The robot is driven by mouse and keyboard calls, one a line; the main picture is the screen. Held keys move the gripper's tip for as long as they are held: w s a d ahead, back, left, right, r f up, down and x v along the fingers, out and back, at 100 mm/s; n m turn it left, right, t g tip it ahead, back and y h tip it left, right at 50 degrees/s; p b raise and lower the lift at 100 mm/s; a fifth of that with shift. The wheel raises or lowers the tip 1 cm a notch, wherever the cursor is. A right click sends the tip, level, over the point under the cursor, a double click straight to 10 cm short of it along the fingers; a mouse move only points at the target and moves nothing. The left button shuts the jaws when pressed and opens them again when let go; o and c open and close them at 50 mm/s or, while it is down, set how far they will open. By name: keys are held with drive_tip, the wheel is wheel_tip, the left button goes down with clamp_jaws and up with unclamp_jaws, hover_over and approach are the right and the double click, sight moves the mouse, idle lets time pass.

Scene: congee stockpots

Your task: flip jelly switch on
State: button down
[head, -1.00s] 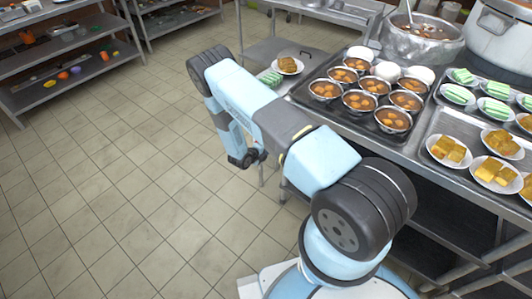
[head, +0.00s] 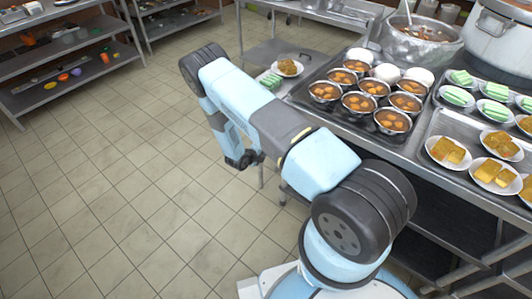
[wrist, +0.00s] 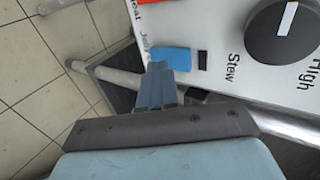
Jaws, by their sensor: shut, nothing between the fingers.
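In the wrist view a white control panel (wrist: 219,28) carries a blue switch (wrist: 171,57), with a partly readable "Jelly" label at its left end. A small black rectangle (wrist: 203,60) sits just right of the switch. My gripper (wrist: 158,70) is shut and empty, its fingertips just below the blue switch in the picture. I cannot tell whether they touch it, or which way the switch is set. In the head view my gripper and the panel cannot be made out.
A black knob (wrist: 283,31) with a white line sits right of the switch, near "Stew" and "High" labels. A metal leg or rail (wrist: 110,76) runs below the panel. In the head view, the counter holds a tray of bowls (head: 336,117); tiled floor (head: 120,190) is open at left.

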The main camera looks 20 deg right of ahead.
drive_tip(key=v, duration=1.2)
drive_tip(key=shift+a+f, duration=0.25)
drive_tip(key=shift+s, duration=0.15)
